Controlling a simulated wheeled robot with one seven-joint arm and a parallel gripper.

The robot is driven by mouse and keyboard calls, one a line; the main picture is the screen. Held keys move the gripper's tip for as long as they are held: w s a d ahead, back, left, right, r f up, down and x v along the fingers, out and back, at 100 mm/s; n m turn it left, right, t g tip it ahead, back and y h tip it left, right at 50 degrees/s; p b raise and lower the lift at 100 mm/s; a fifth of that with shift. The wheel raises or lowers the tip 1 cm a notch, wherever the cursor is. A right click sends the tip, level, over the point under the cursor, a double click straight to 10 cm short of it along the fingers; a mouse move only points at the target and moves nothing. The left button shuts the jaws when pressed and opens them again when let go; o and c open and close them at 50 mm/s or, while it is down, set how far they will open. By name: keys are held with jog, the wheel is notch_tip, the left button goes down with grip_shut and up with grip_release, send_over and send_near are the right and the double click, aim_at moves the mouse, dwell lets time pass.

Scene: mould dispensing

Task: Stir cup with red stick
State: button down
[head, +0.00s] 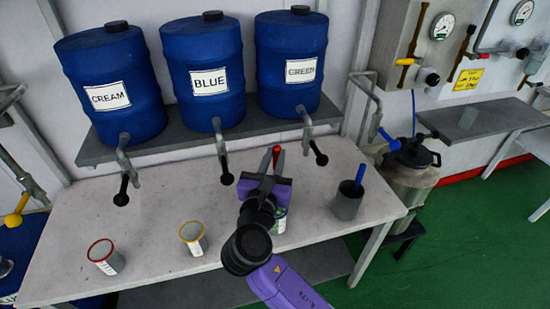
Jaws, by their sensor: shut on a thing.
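My gripper (272,165) is over the middle of the work table and shut on the red stick (276,153). Only the stick's red top shows between the fingers; its lower part is hidden. A cup (281,222) with some green on it stands on the table just below and right of my gripper, mostly hidden by it. I cannot tell whether the stick is inside this cup. A red-rimmed cup (110,264) and a yellow-rimmed cup (197,244) stand upright on the table to the left. A dark grey cup (346,208) with a blue stick (360,174) in it stands to the right.
Blue drums marked CREAM (115,120), BLUE (210,110) and GREEN (292,92) sit on a shelf (180,141), with black-handled taps hanging over the table (150,230). A metal canister (408,172) stands beyond the table's right end. Bare table lies between the cups.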

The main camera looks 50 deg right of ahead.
notch_tip(320, 180, down, 2)
jog(key=shift+f+b, duration=0.15)
jog(key=shift+b, duration=1)
notch_tip(320, 180, down, 9)
jog(key=b, duration=0.3)
jog(key=shift+a, duration=0.1)
